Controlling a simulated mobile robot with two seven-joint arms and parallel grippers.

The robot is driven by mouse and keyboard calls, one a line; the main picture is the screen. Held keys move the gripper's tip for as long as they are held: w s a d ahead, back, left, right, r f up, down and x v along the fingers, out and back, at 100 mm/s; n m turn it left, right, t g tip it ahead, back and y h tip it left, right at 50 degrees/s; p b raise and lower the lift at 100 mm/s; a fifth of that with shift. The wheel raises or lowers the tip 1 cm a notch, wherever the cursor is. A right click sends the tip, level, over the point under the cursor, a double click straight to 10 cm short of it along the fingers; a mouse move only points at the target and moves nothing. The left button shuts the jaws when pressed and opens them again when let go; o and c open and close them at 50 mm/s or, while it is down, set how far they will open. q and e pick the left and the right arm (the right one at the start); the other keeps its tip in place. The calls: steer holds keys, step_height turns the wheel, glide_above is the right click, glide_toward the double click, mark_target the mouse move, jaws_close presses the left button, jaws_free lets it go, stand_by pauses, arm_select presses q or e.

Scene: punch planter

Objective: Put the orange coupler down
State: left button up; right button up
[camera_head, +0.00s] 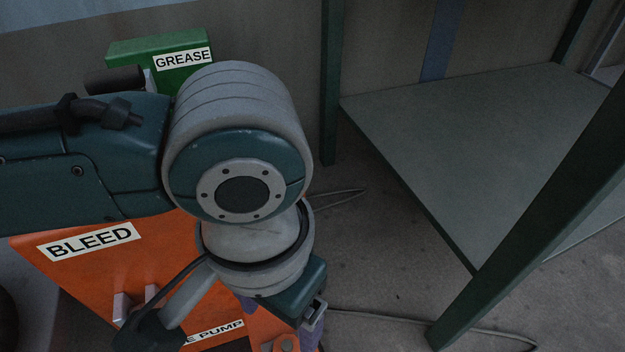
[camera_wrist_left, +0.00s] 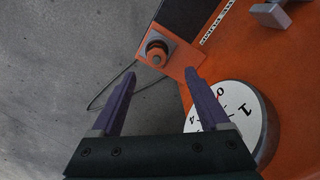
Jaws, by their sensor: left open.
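The orange coupler (camera_wrist_left: 157,52) is a small round orange-brown piece with a dark top. In the left wrist view it sits on a small orange plate (camera_wrist_left: 180,62) at the edge of the orange pump housing. My left gripper (camera_wrist_left: 160,73) is open, with its two purple fingers apart and nothing between the tips. The coupler lies beyond the fingertips, roughly centred between them, and appears clear of both. In the head view my left arm hides much of the housing (camera_head: 170,255) and most of the gripper. My right gripper is not in view.
A white dial gauge (camera_wrist_left: 222,112) is close to the right finger. A green GREASE box (camera_head: 130,48) stands behind my arm. A green-framed table (camera_head: 480,140) with a bare top stands at right. A thin cable (camera_head: 400,318) lies on the floor.

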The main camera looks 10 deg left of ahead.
arm_select(q)
steer(key=s+d+r+t+h, duration=0.1)
steer(key=s+d+r+h, duration=0.3)
steer(key=d+r, duration=0.15)
steer(key=s+a+t+y, duration=0.1)
steer(key=a, duration=0.4)
steer(key=s+a+r+n+y, duration=0.1)
steer(key=s+a, duration=0.1)
steer(key=a, duration=0.3)
steer(key=s+a+n+t+y+p, duration=0.1)
steer(key=a, duration=0.5)
steer(key=shift+s+r+t+y, duration=0.25)
steer(key=shift+r+t+y, duration=0.05)
steer(key=shift+r+y, duration=0.1)
steer(key=shift+w+d, duration=0.1)
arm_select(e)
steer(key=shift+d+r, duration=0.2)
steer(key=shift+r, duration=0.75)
arm_select(q)
steer(key=shift+r, duration=0.1)
step_height(320, 180, up, 100)
steer(key=p, duration=10)
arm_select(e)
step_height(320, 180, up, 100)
